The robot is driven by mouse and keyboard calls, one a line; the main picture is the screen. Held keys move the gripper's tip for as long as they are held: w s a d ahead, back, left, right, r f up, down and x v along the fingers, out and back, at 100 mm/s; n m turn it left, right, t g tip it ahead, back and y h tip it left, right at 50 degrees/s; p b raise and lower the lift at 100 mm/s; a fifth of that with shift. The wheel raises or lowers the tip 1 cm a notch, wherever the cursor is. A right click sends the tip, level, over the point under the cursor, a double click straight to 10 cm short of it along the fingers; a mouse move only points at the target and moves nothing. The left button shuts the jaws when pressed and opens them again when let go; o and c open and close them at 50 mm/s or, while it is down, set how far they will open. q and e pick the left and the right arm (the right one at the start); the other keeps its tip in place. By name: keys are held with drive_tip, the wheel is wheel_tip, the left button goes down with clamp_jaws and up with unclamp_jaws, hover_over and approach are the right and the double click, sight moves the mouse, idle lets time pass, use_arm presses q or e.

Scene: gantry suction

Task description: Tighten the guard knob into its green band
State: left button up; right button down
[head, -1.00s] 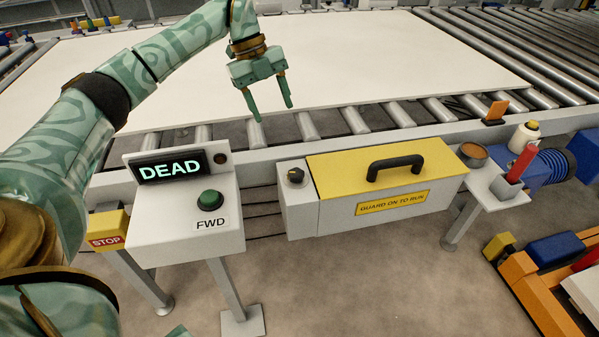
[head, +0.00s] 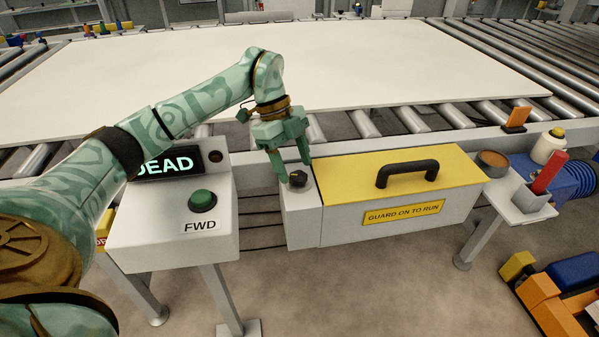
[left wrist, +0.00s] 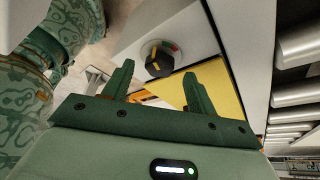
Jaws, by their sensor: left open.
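The guard knob (head: 298,179) is a small black knob on the white box at the left end of the yellow guard (head: 345,165). In the left wrist view the knob (left wrist: 157,60) carries a yellow stripe. Small red and green marks (left wrist: 173,47) show on the ring beside it; the stripe appears turned away from them. My left gripper (head: 292,171) points down just above the knob, open, with a fingertip to either side in the picture. In the left wrist view the knob lies between and just beyond the fingertips (left wrist: 159,70). Contact cannot be told. My right gripper is out of view.
The control box (head: 140,222) with a DEAD display and green FWD button stands left of the guard. The guard's black handle (head: 407,172) rises to the right. A side shelf (head: 520,200) holds a bowl and a red-handled item. A large white board (head: 350,60) lies on rollers behind.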

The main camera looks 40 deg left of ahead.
use_arm(q)
drive_tip(key=shift+x, duration=0.75)
